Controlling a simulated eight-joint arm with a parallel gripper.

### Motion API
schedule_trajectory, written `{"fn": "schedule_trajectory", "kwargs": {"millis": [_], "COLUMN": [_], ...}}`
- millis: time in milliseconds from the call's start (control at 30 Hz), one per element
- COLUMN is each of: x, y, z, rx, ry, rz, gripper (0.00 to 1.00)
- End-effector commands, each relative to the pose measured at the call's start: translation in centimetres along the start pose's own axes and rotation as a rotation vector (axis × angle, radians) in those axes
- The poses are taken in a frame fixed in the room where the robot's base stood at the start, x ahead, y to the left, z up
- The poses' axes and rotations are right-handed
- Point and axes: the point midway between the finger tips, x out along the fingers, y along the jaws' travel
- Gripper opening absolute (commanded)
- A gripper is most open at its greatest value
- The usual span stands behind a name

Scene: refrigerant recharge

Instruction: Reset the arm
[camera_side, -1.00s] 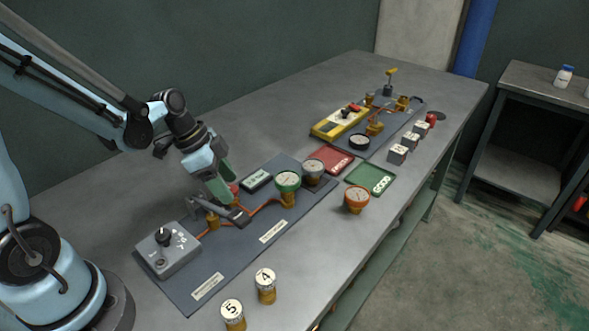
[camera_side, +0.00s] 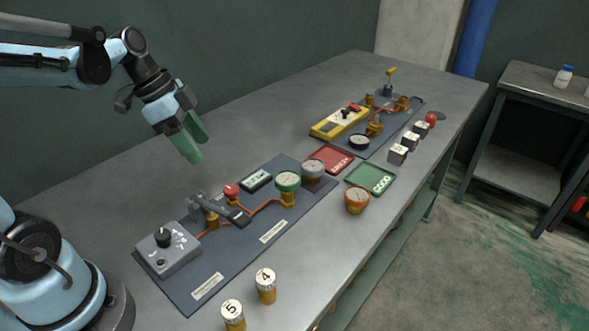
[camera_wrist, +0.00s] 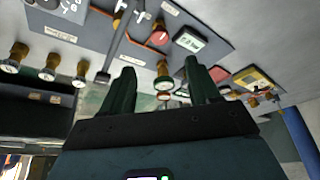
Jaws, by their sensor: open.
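My gripper (camera_side: 192,140) is open and empty, raised in the air above the back left of the bench. Its two green fingers show apart in the wrist view (camera_wrist: 160,85). Below it, apart from it, lies the dark near panel (camera_side: 300,215) with a grey knob box (camera_side: 167,252), a grey lever (camera_side: 225,212), a red knob (camera_side: 231,190), a small display (camera_side: 257,180), a green-rimmed gauge (camera_side: 288,182) and a grey gauge (camera_side: 313,168). Orange pipes run between the fittings.
An orange gauge (camera_side: 357,200) stands near a red tray (camera_side: 332,158) and a green tray (camera_side: 371,177).

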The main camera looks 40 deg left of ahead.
Motion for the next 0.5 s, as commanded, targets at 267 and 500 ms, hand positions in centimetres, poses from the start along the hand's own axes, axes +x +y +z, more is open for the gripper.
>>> {"fn": "schedule_trajectory", "kwargs": {"millis": [267,500], "x": [-0.29,-0.12], "y": [0.02,0.42], "z": [0.01,-0.15], "rx": [0.000,-0.034], "ry": [0.000,-0.009], "rz": [0.000,-0.018], "gripper": [0.61,0.61]}}
